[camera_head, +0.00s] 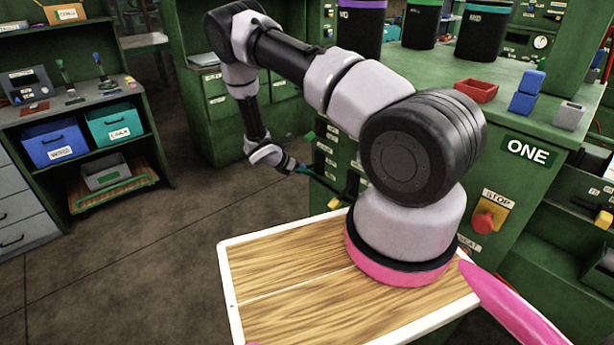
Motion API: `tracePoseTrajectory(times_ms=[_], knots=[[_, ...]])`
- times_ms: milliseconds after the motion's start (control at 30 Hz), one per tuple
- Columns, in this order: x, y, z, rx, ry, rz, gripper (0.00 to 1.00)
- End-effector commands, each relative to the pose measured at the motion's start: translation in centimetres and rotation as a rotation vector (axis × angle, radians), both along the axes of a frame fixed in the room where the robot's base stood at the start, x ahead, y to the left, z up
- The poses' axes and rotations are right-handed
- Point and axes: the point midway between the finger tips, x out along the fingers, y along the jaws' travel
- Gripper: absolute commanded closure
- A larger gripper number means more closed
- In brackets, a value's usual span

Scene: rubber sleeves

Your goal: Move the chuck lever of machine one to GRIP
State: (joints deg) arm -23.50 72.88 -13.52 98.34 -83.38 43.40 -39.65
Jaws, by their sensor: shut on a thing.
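Machine one is the green cabinet (500,190) with the ONE sign (527,151) on the right. My gripper (301,169) is small and far off, at the machine's left side. It is shut on the end of a thin dark rod, the chuck lever (318,182), which runs down and right towards the machine. A yellow piece (334,203) shows just below the rod. My own arm hides the lever's base and much of the machine's front. I cannot read a GRIP mark, so the lever's setting cannot be told.
A red STOP button (484,222) on a yellow plate is on the machine's front. A shelf with bins (55,143) is at left; the floor between is clear.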

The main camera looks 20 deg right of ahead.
Motion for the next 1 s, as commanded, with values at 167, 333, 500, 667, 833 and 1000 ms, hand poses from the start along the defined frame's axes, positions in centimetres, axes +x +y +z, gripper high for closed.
tracePoseTrajectory(times_ms=[167, 333, 500, 667, 833, 1000], knots=[[0.2, 0.0, 1.1, 0.133, 0.043, 0.0, 1.0], [0.2, -0.1, 1.7, 0.224, 0.078, 0.001, 1.0], [0.2, -0.2, 2.1, 0.282, 0.1, 0.002, 1.0], [0.2, -0.2, 2.3, 0.308, 0.112, 0.004, 1.0], [0.2, -0.3, 2.3, 0.317, 0.114, 0.003, 1.0], [0.2, -0.3, 2.3, 0.316, 0.114, 0.003, 1.0]])
